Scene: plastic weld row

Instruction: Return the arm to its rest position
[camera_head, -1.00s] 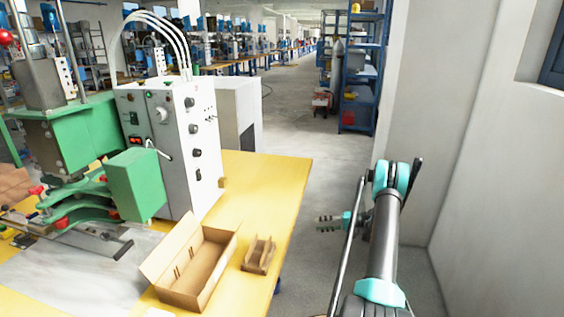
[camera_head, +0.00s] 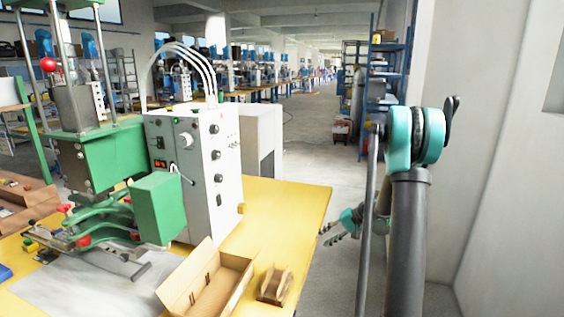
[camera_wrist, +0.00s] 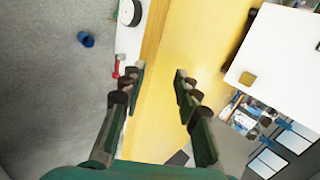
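My arm (camera_head: 407,230) stands raised at the right of the head view, with a teal joint near its top. My gripper (camera_head: 326,236) shows small behind it, off the right edge of the yellow table and pointing left. In the wrist view my gripper (camera_wrist: 159,74) has its two dark green fingers well apart, with nothing between them.
An open cardboard box (camera_head: 236,263) and a small brown holder (camera_head: 274,286) sit on the yellow table (camera_head: 297,207). A green and white machine (camera_head: 220,165) stands behind them. A wall (camera_head: 500,150) is close on the right.

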